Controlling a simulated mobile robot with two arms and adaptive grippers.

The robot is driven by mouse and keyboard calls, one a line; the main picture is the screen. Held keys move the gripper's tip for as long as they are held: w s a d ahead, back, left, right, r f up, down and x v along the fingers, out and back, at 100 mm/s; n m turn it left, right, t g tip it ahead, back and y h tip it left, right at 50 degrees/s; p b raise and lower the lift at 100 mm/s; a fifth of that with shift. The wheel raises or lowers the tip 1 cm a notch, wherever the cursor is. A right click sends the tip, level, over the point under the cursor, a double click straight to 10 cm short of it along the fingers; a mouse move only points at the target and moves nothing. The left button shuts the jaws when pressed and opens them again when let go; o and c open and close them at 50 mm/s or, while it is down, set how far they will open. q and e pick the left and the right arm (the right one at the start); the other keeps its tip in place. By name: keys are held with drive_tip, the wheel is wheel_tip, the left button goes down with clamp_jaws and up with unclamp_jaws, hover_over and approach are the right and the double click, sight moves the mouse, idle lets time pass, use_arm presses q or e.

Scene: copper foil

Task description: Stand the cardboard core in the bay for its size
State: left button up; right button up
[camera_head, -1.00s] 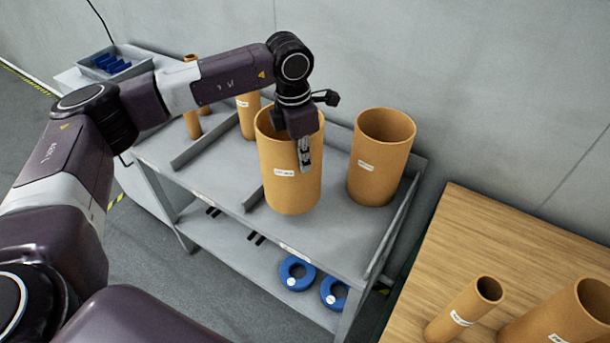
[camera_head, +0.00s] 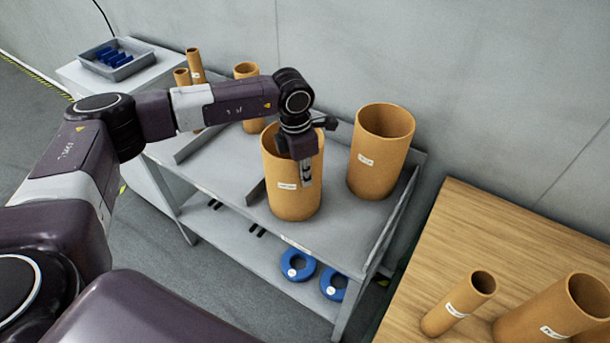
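My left gripper (camera_head: 307,180) reaches down over the rim of a wide cardboard core (camera_head: 290,200) with a white label. One finger shows outside its near wall; the other is hidden inside. It appears shut on that wall. The core is upright in the right-hand bay of the grey rack (camera_head: 330,235), right of a low divider (camera_head: 256,191). Its base is at or just above the shelf; I cannot tell if it touches. Another wide core (camera_head: 378,165) stands behind it to the right, apart. My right gripper is out of view.
A medium core (camera_head: 246,71) and thin cores (camera_head: 195,65) stand in the bays to the left, partly behind my arm. Blue rings (camera_head: 298,264) lie on the lower shelf. A wooden table (camera_head: 455,230) at right holds a narrower core (camera_head: 458,304) and a wider one (camera_head: 555,312).

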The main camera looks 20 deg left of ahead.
use_arm(q)
drive_tip(key=o, duration=0.4)
drive_tip(key=shift+o, duration=0.2)
wheel_tip(320, 180, up, 12)
drive_tip(key=s+b, duration=0.1)
drive_tip(key=b, duration=0.2)
drive_tip(key=shift+s+a+r, duration=0.15)
drive_tip(key=shift+a, duration=0.25)
